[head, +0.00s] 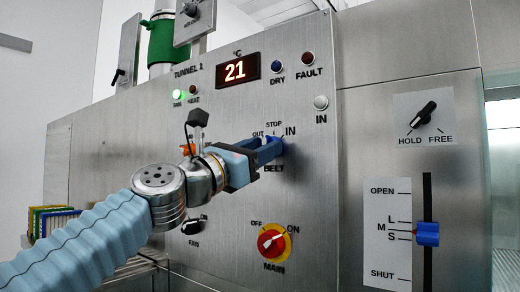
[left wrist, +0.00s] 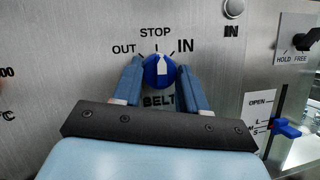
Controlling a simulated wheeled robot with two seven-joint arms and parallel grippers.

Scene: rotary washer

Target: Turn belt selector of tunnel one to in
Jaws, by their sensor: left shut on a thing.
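The belt selector is a round blue knob (left wrist: 153,81) with a white pointer, on the metal panel below the words OUT, STOP and IN. In the left wrist view its pointer stands nearly upright, toward STOP. My left gripper (left wrist: 159,72) is shut on the knob, with one blue finger on each side of it. In the head view the gripper (head: 270,152) reaches in from the left and hides most of the knob. My right gripper is in neither view.
The red and yellow MAIN switch (head: 274,241) sits below the belt selector. The FAN knob (head: 194,224) is below my wrist. A grey IN button or lamp (head: 320,102) is above right. Further right are the HOLD/FREE knob (head: 424,113) and a blue slider (head: 428,234).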

